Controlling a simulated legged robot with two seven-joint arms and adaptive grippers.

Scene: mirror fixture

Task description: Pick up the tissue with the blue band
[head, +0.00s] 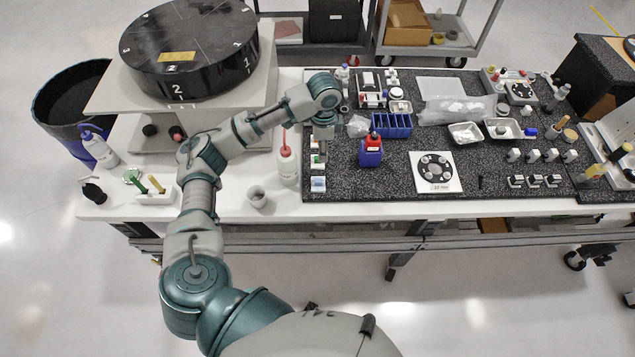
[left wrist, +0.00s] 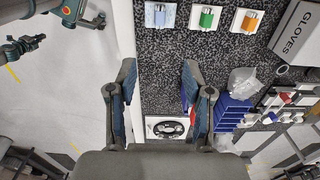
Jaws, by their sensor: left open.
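The tissue with the blue band (left wrist: 161,15) lies at the top of the left wrist view, on the speckled dark mat close to its front edge. In the head view it is the pale blue and white piece (head: 318,183) at the near end of a short row. Beside it are a green-banded tissue (left wrist: 206,17) and an orange-banded tissue (left wrist: 247,20). My left gripper (left wrist: 160,72) is open and empty, with the blue-banded tissue beyond its fingertips. In the head view my left gripper (head: 320,152) hangs over the row and partly hides it. My right gripper is not seen.
A wash bottle (head: 288,165) with a red tip stands left of the row. A blue bottle (head: 371,152) with a red cap stands right of it, near a blue bin rack (head: 391,125). Bare mat lies around the round-patterned card (head: 450,186).

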